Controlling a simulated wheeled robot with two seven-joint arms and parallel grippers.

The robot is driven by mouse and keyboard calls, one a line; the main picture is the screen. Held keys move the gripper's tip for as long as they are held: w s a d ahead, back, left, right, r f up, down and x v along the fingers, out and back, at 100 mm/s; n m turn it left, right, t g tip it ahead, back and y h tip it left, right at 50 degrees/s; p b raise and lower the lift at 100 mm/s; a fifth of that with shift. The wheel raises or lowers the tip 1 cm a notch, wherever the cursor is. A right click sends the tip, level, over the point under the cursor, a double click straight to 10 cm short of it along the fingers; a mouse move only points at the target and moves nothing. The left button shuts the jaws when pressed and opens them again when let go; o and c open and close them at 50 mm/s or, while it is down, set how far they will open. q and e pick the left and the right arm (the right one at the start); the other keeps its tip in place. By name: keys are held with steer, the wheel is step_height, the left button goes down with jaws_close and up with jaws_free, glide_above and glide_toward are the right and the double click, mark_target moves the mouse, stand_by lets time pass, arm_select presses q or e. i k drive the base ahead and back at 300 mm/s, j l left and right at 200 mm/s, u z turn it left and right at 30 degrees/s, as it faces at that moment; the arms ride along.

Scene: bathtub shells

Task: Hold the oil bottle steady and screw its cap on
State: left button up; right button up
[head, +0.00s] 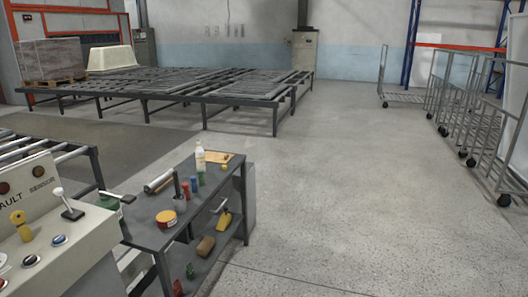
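A pale, upright bottle (200,158), likely the oil bottle, stands on the top of the dark workbench (150,233) near its far end. Its neck is too small for me to tell whether a cap is on it. A small yellow piece (224,166) lies to the right of the bottle, close to the bench's edge. I cannot tell whether it is the cap. Neither of my grippers shows in the head view.
A control console (85,243) blocks the left front. Roller tables (200,88) stand behind. The floor (360,190) to the right is clear.

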mark_target(199, 153)
steer(key=i+l+u, duration=0.15)
steer(key=i+u, duration=0.15)
steer(key=i+l+u, duration=0.25)
steer(key=i, duration=0.25)
